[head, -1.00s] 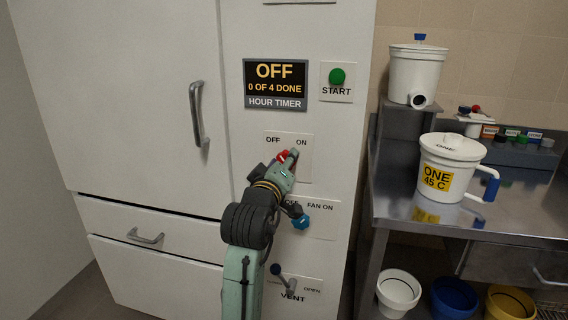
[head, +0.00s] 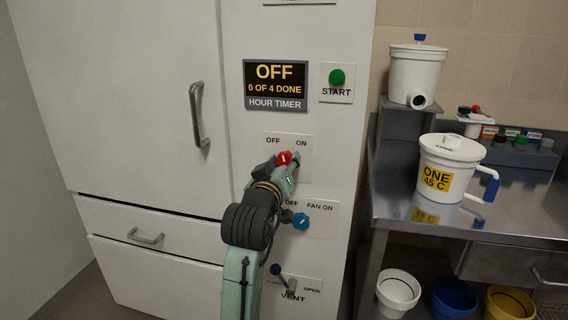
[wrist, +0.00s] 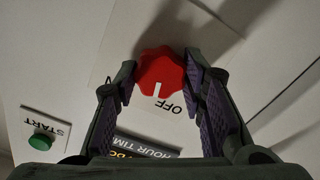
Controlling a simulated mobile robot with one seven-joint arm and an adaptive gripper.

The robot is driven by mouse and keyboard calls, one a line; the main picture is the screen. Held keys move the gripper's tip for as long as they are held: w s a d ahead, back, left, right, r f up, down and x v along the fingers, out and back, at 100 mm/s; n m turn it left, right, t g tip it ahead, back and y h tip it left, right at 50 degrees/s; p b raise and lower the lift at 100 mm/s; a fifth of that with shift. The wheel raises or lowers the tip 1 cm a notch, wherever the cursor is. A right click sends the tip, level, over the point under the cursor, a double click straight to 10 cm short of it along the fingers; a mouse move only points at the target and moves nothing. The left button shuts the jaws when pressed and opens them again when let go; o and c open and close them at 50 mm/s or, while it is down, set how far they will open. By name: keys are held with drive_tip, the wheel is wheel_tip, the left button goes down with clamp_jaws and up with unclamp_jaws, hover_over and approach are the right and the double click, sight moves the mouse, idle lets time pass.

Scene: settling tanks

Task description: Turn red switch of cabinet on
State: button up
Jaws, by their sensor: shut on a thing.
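The red switch (head: 284,158) is a lobed knob on a white plate (head: 304,174) marked OFF at left and ON at right. My gripper (head: 283,162) reaches it from below. In the wrist view the red switch (wrist: 160,74) sits between the two fingertips of my gripper (wrist: 161,82), which are shut on its sides. Its white mark points to the picture's bottom, beside the word OFF; the ON label is mostly hidden by a finger. The cabinet (head: 235,190) is white, and its timer display (head: 276,85) reads OFF, 0 OF 4 DONE.
A green START button (head: 337,77) is above right of the switch. A blue fan knob (head: 301,221) is close below my gripper, and a vent lever (head: 283,278) is lower. A steel bench (head: 400,205) with white containers stands at right.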

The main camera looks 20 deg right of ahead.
drive_tip(key=m, duration=0.4)
drive_tip(key=shift+m, duration=0.3)
drive_tip(key=m+b, duration=0.1)
drive_tip(key=m, duration=0.4)
drive_tip(key=shift+m, duration=0.3)
drive_tip(key=o, duration=1.1)
drive_tip(key=shift+o, duration=0.2)
drive_tip(key=v, duration=1.2)
